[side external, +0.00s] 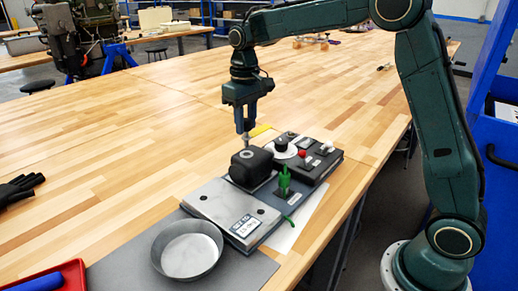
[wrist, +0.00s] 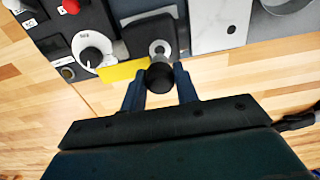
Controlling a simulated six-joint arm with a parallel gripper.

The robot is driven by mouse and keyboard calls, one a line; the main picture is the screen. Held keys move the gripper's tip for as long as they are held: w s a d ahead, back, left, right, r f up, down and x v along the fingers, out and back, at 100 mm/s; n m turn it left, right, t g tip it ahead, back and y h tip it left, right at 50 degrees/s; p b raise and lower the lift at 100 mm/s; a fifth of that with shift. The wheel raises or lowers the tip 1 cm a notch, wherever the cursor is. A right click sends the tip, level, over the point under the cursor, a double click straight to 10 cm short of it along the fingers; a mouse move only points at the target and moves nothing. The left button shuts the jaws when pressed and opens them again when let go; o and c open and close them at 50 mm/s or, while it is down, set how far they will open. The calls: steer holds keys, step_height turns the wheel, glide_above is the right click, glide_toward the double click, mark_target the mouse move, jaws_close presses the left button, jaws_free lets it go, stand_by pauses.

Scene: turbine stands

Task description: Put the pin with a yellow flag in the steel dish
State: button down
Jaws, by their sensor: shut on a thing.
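The pin with a yellow flag (side external: 260,130) is held in my gripper (side external: 246,130). In the wrist view its flag (wrist: 122,70) sticks out to the left of my gripper (wrist: 160,88), and its dark round head is between the fingers. The pin is over the black block (side external: 252,168), close to the block's ringed hole (wrist: 160,48). I cannot tell whether its lower tip is clear of the block. The steel dish (side external: 188,256) looks empty and stands at the front left; its edge shows at the top right of the wrist view (wrist: 284,6).
A green pin (side external: 284,183) stands beside the block. A control box (side external: 308,160) with knobs is to the right, and a metal plate (side external: 220,205) lies between block and dish. A black glove (side external: 18,188) and red tray (side external: 72,275) are at left.

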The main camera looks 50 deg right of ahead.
steer(key=shift+r, duration=0.3)
steer(key=shift+a, duration=0.1)
steer(key=a+r, duration=0.4)
steer(key=a, duration=1.1)
step_height(320, 180, up, 4)
glide_above(175, 268)
steer(key=shift+f, duration=10.05)
steer(key=shift+f, duration=0.15)
steer(key=c, duration=1.1)
jaws_free()
steer(key=shift+o, duration=0.2)
